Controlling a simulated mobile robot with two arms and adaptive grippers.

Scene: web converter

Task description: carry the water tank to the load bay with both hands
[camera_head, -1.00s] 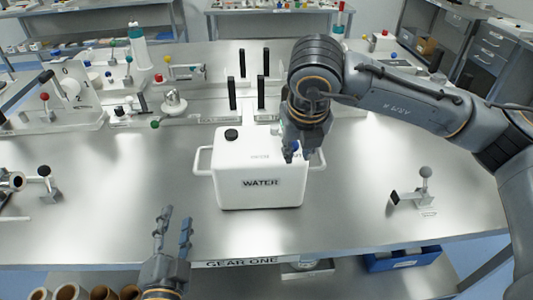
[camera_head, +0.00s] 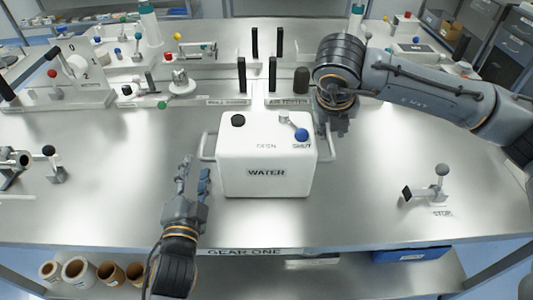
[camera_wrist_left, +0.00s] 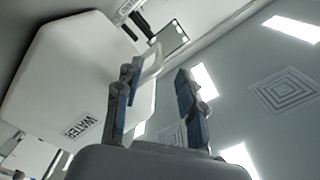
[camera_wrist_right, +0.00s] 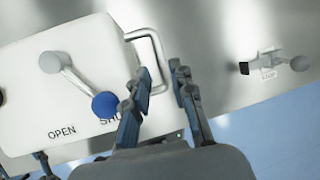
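The white water tank (camera_head: 266,178) stands upright on the metal bench, with a black cap and a blue-knobbed lever (camera_head: 301,134) at the SHUT label. It has a loop handle on each side. My left gripper (camera_head: 194,172) is open just in front of the left handle (camera_head: 207,147); in the left wrist view its fingers (camera_wrist_left: 158,92) are spread near that handle. My right gripper (camera_head: 336,122) is above the right handle (camera_head: 328,150). Neither grips a handle.
A small lever labelled STOP (camera_head: 428,190) stands on the right of the bench. Behind the tank are black upright handles (camera_head: 242,75) and a dark cylinder (camera_head: 301,80). A numbered dial fixture (camera_head: 75,80) stands at the left. The bench front is mostly clear.

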